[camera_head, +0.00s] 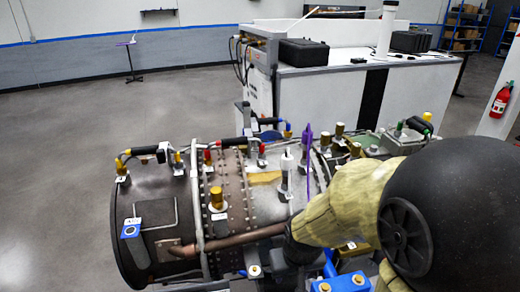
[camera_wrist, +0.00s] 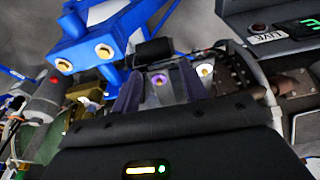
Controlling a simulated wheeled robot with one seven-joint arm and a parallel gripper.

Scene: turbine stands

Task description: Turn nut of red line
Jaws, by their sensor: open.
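The red line (camera_head: 232,142) is a short hose with a dark sleeve on top of the turbine casing. A red fitting (camera_head: 207,156) marks its left end, and another red fitting (camera_head: 262,148) marks its right end. In the wrist view a small red spot (camera_wrist: 54,80) shows on a grey cylinder at the left; I cannot tell whether it belongs to this line. My gripper (camera_wrist: 158,82) is open, its two dark purplish fingers apart. In the head view my arm hides most of the gripper.
The turbine casing (camera_head: 150,195) also carries yellow, blue and green fittings. A blue bracket (camera_wrist: 95,40) with gold nuts lies close to the fingers. A white workbench (camera_head: 330,95) with black cases stands behind. Open floor lies to the left.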

